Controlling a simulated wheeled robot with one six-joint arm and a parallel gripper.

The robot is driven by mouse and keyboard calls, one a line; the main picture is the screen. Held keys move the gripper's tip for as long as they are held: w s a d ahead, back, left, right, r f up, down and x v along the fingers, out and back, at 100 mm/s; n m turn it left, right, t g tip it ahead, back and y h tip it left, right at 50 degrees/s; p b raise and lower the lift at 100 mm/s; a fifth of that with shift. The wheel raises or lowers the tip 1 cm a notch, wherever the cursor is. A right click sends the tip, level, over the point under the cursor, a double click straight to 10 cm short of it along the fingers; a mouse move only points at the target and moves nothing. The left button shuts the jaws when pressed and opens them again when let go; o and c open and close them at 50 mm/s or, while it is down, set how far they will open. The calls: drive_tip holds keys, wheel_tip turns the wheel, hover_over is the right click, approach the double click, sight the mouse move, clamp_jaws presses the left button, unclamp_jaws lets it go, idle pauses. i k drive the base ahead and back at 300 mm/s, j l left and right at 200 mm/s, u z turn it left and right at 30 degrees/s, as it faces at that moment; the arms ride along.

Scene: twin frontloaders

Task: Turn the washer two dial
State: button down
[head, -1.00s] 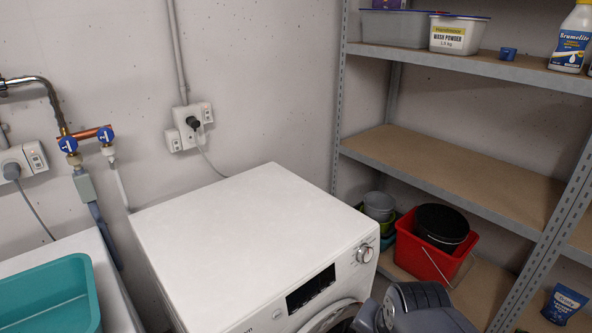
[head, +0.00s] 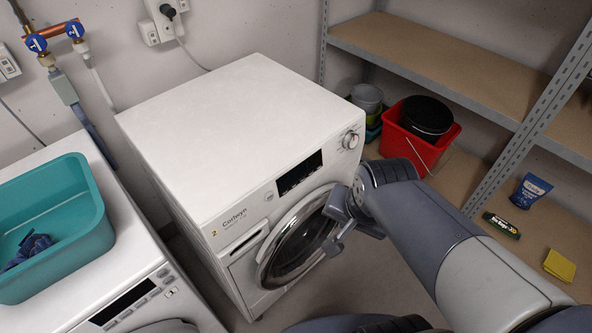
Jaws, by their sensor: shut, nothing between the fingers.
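Washer two (head: 235,115) is a white frontloader with a "2" label, a dark display and a round glass door. Its dial (head: 350,140) is a silver knob at the right end of the front panel, in plain view. My gripper (head: 335,246) is in front of the right side of the door, below the dial and apart from it. It is shut and empty. My wrist and gripper hide part of the door's right edge.
Another white machine (head: 120,235) stands at the left with a teal basin (head: 95,240) holding dark blue cloth. A shelf rack (head: 440,75) stands at the right, with a red bucket (head: 405,150) on its low shelf beside the washer.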

sight(350, 139)
drive_tip(key=i+l+z, duration=0.1)
drive_tip(key=l, duration=0.25)
drive_tip(key=i+l, duration=0.15)
drive_tip(key=l, duration=0.2)
drive_tip(key=i+l+z, duration=0.15)
drive_tip(key=l, duration=0.15)
drive_tip(key=i+l, duration=0.1)
drive_tip(key=l, duration=0.25)
drive_tip(key=k+z, duration=0.05)
